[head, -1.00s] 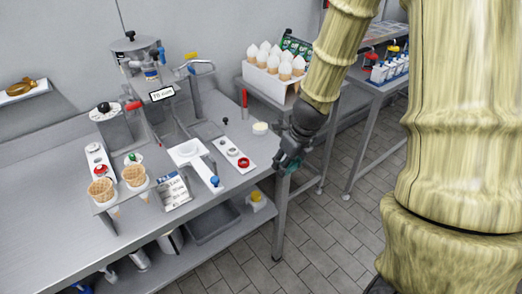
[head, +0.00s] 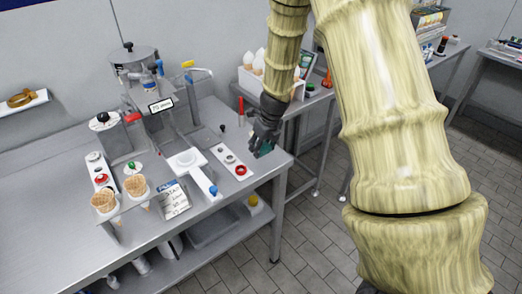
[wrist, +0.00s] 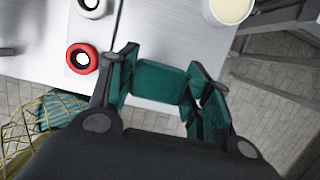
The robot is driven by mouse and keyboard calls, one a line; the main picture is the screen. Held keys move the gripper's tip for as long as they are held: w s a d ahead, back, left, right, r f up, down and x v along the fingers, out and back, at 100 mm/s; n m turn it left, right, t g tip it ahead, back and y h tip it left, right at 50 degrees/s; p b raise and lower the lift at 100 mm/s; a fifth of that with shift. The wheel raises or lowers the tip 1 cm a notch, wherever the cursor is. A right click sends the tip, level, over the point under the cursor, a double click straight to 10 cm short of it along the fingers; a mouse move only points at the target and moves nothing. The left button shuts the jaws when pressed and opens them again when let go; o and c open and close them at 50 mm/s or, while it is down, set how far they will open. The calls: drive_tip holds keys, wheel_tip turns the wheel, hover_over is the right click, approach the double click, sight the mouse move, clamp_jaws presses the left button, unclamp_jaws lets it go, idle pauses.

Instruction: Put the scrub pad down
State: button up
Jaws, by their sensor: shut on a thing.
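The scrub pad (wrist: 160,82) looks like a dark teal slab. It sits between the two fingers of my gripper (wrist: 162,92) in the wrist view, with its ends hidden by the teal-faced fingers. In the head view my gripper (head: 262,149) hangs at the right end of the steel table (head: 262,180), beside the white strip with the red ring. A bit of teal shows at its fingertips. The wrist view shows bare steel tabletop (wrist: 165,30) beyond the pad. I cannot tell the pad's height above it.
The white strip (head: 222,150) with a red ring (wrist: 82,58) lies just left of my gripper. A cream-filled cup (wrist: 232,8) stands near the table's edge. Floor lies beyond the right edge.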

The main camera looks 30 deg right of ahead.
drive_tip(key=shift+w, duration=0.4)
drive_tip(key=shift+w+d+f+p, duration=0.15)
drive_tip(key=shift+f+p, duration=0.4)
drive_tip(key=shift+f, duration=1.3)
drive_tip(key=shift+f, duration=0.1)
drive_tip(key=o, duration=0.9)
drive_tip(key=b+v, duration=0.1)
drive_tip(key=v, duration=1.1)
